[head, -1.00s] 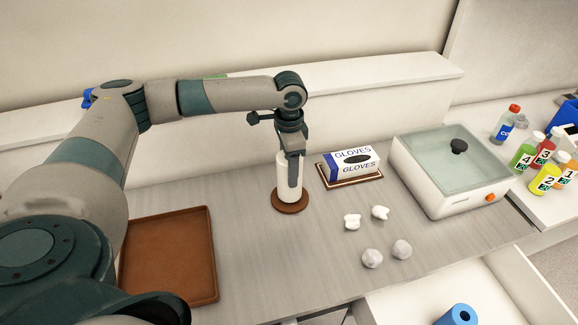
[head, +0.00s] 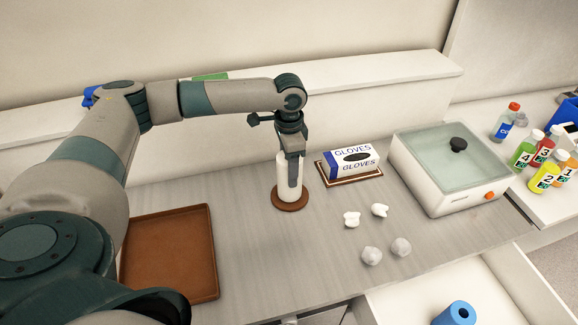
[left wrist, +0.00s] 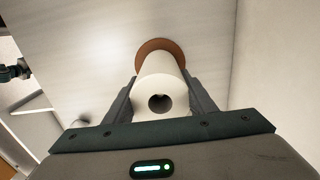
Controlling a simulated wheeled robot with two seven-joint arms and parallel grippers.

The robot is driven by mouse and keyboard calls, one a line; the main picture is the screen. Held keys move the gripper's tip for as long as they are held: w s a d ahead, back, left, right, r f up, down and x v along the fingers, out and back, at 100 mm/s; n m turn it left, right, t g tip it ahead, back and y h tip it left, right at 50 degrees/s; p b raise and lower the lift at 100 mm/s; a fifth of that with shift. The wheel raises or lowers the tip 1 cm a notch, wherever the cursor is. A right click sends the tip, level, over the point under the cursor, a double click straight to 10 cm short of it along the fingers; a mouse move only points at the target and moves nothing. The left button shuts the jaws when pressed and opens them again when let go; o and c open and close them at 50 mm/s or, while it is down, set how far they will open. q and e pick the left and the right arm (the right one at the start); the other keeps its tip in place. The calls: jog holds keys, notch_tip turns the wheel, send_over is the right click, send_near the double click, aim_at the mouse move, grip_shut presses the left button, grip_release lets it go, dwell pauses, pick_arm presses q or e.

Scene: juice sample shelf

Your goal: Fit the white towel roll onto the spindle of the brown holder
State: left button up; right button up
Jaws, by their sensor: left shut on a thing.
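The white towel roll (head: 283,178) stands upright at the middle of the grey table, over the round brown base of the holder (head: 290,204). My left gripper (head: 293,178) points down and is shut on the roll near its upper part. In the left wrist view the roll (left wrist: 158,78) sits between the two fingers, with its dark centre hole facing the camera. The brown base (left wrist: 160,45) shows behind its far end. The spindle is hidden by the roll; I cannot tell whether the roll's lower end touches the base. My right gripper is not in view.
A glove box (head: 350,162) on a brown tray stands just right of the holder. Several pale crumpled pieces (head: 371,256) lie in front. A white lidded appliance (head: 455,200) is at right, a brown tray (head: 170,255) at left. An open drawer (head: 400,302) is at front right.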

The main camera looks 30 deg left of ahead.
pick_arm(q)
jog(key=o, duration=1.3)
jog(key=shift+r, duration=0.1)
jog(key=shift+r+b, duration=0.3)
jog(key=shift+r, duration=0.2)
notch_tip(320, 180, up, 16)
jog(key=b, duration=0.4)
jog(key=shift+r, duration=0.15)
